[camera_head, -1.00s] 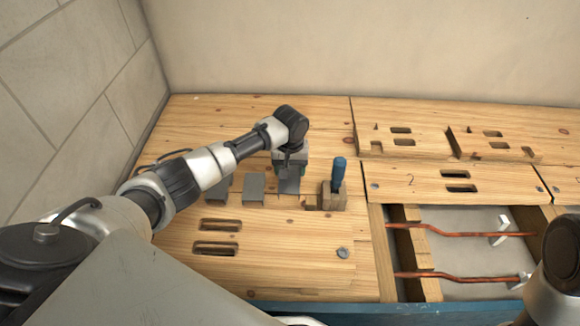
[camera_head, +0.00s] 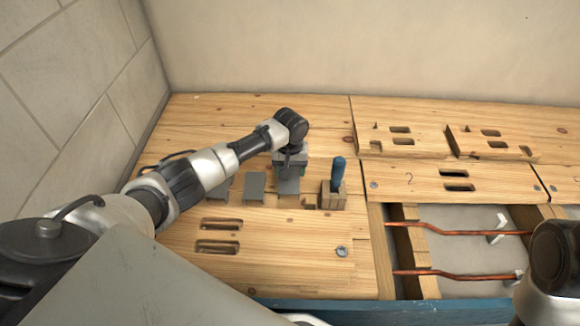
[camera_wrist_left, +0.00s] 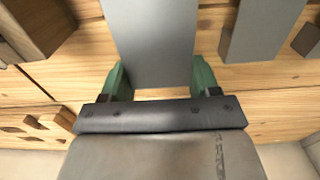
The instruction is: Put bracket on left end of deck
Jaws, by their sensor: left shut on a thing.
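A grey bracket (camera_head: 289,187) is in the jaws of my left gripper (camera_head: 289,172), low over the wooden deck. In the left wrist view the same bracket (camera_wrist_left: 152,45) is a flat grey plate between the green fingers of my gripper (camera_wrist_left: 160,82), which are shut on it. I cannot tell whether its lower end touches the boards. Two more grey brackets, a middle one (camera_head: 254,185) and one farther left (camera_head: 220,188), stand in a row to its left. The deck (camera_head: 290,225) is pale planks with slots. My right gripper is out of view.
A wooden block (camera_head: 333,196) with a blue-handled tool (camera_head: 338,172) stands close to the right of the held bracket. Open floor with copper pipes (camera_head: 455,231) lies at right. Notched boards (camera_head: 400,140) lie at the back right.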

